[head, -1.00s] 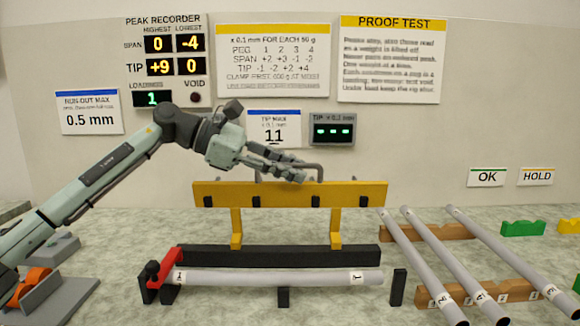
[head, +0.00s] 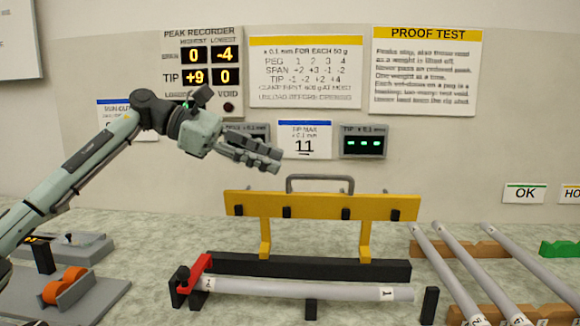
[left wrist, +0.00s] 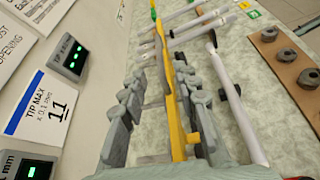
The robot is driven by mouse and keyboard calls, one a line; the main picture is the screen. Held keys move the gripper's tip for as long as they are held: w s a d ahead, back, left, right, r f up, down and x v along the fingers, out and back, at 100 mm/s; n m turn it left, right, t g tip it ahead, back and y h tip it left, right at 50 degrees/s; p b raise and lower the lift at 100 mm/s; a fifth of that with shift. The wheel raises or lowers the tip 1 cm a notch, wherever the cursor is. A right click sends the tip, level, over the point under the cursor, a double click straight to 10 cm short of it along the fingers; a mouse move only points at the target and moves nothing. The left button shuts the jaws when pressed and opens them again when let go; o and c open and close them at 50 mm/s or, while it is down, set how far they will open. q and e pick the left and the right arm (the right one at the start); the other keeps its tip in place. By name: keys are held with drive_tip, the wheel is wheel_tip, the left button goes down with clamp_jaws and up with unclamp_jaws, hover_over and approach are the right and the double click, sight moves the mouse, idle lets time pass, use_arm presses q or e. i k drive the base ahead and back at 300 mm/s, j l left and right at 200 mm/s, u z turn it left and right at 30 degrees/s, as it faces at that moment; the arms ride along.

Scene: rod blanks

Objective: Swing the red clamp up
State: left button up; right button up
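The red clamp (head: 198,272) sits at the left end of the black test rig (head: 300,266). Its arm is down at the left end of a grey numbered rod (head: 310,289) lying along the rig's front. My left gripper (head: 275,162) is above and behind the clamp, to its right, in the air over the left half of the yellow beam (head: 320,206). In the left wrist view its fingers (left wrist: 158,88) are apart with nothing held between them; the yellow beam shows in the gap. I cannot make out the clamp in that view. My right gripper is not in view.
A grey arched handle (head: 320,178) rises behind the yellow beam. Several loose rods (head: 450,275) lie on wooden racks at right. A grey fixture with orange rollers (head: 65,285) stands at left. Display boxes (head: 364,141) and signs hang on the back wall.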

sight(188, 277)
drive_tip(key=k, duration=1.5)
